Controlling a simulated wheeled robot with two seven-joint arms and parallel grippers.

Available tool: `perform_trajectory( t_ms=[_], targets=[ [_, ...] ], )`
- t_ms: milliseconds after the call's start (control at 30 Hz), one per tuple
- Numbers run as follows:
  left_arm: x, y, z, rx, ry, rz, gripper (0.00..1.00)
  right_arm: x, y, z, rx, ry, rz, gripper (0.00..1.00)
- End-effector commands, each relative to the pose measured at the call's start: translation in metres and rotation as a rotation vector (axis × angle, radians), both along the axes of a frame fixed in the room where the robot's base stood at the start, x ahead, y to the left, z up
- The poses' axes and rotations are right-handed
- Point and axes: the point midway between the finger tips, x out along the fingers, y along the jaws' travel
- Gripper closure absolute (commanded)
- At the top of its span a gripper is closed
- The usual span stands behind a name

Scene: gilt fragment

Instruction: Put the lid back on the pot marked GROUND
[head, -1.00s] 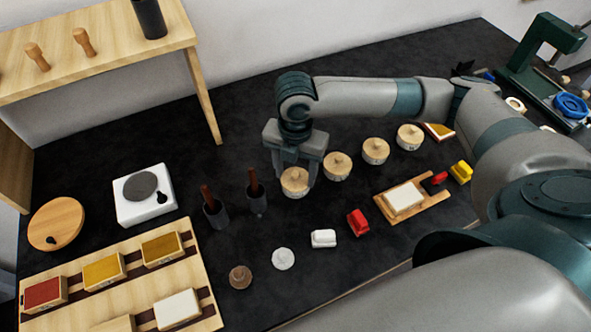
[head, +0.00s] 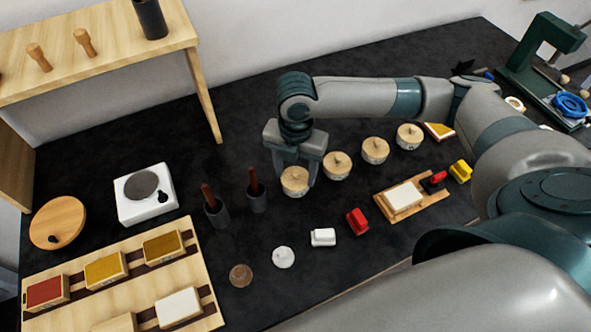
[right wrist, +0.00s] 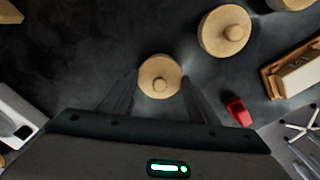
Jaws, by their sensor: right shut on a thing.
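Several small round pots with pale wooden knobbed lids stand in a slanting row in the head view. My right gripper (head: 296,179) is over the leftmost pot, its fingers on either side of the wooden lid (head: 294,177) and shut on it. The lid, with its round knob, shows between the fingers in the right wrist view (right wrist: 160,76). The lid sits on or just over the pot (head: 297,192); I cannot tell whether they touch. A label shows on the pot's front, too small to read. The neighbouring lidded pot (head: 337,167) stands apart to the right. My left gripper is not in view.
Two dark cups (head: 217,212) with brown handles stand left of the gripper. A white scale (head: 145,194) and a wooden rack (head: 205,290) with coloured blocks lie farther left. A wooden board (head: 413,205) and a red block (head: 357,222) are at right. Dark tabletop is clear behind the gripper.

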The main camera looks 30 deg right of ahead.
Motion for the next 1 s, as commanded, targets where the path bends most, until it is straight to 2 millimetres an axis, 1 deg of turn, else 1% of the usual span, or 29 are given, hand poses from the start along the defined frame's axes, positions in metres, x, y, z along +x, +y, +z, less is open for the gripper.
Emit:
perform_trajectory(
  t_ms=[500,1000],
  targets=[
    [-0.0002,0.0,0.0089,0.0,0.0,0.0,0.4,-0.0006,0.0,0.0007,0.0,0.001,0.0,0.67],
    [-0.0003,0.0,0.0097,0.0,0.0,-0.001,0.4,-0.0003,0.0,-0.0001,0.0,0.0,0.0,0.67]
  ],
)
